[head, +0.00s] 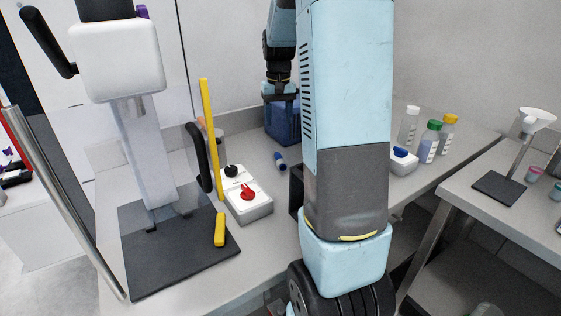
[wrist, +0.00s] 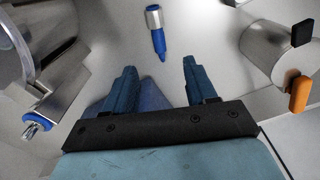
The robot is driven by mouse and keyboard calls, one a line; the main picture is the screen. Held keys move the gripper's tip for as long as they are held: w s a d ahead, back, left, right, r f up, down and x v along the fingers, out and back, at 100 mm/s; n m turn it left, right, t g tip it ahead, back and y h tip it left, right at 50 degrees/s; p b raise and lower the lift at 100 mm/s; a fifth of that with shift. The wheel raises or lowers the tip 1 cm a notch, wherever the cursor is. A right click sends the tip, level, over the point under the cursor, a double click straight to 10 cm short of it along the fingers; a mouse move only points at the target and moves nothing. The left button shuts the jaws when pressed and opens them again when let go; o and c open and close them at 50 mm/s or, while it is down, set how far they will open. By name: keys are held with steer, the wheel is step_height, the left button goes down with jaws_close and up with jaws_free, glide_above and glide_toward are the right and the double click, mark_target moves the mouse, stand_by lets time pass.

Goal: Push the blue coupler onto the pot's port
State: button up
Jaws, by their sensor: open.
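The coupler (wrist: 155,32), a short cylinder with a silver end and a tapered blue end, lies on the bench in the wrist view. It also shows in the head view as a small blue piece (head: 280,161). My gripper (wrist: 160,68) is open and empty, and the coupler lies just beyond its fingertips, apart from them. In the head view my gripper (head: 281,97) is at the back of the bench, partly hidden by my arm. A metal pot (wrist: 55,58) stands at the left of the wrist view. Its port (wrist: 36,125) has a blue ring and metal tip.
A metal cylinder (wrist: 275,50) with black and orange handles stands right in the wrist view. A control box (head: 247,205) with a red knob and a stand with a yellow rod (head: 210,135) are left. Bottles (head: 430,140) stand right.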

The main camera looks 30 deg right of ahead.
steer(key=f, duration=0.1)
glide_above(280, 157)
steer(key=f, duration=0.8)
steer(key=shift+w+f, duration=0.1)
steer(key=shift+w, duration=0.15)
steer(key=shift+s+f, duration=0.2)
steer(key=shift+f, duration=2.45)
steer(key=shift+c, duration=0.3)
jaws_close()
